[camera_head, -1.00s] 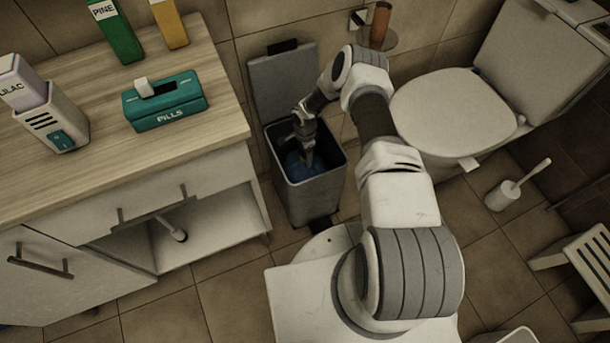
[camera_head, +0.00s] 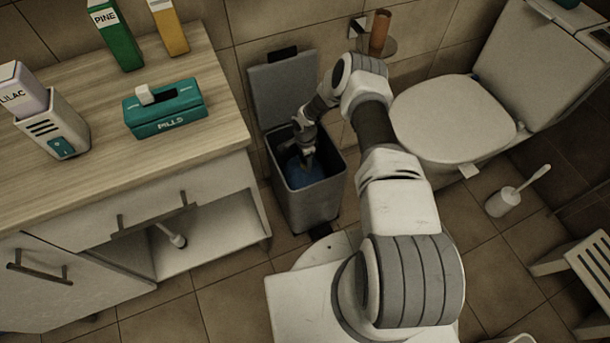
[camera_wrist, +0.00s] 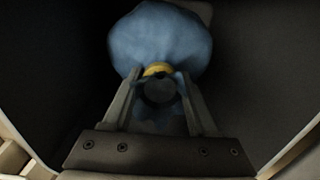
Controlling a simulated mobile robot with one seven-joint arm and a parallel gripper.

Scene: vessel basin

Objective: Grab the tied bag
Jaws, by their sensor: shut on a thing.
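The tied bag is blue and sits inside the open grey bin (camera_head: 312,205). In the head view only part of the bag (camera_head: 304,172) shows, below my gripper (camera_head: 307,155). In the wrist view the rounded blue bag (camera_wrist: 160,45) lies ahead of my gripper (camera_wrist: 160,92), with a yellow tie (camera_wrist: 158,69) at its neck. The two fingers stand on either side of the gathered neck, just below the tie, and are shut on it. The bag's underside is hidden.
The bin's lid (camera_head: 283,88) stands open against the wall. A wooden-topped cabinet (camera_head: 215,125) is close on the left, with a teal pills box (camera_head: 165,107) on it. A toilet (camera_head: 452,112) stands to the right, with a toilet brush (camera_head: 505,198) beside it.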

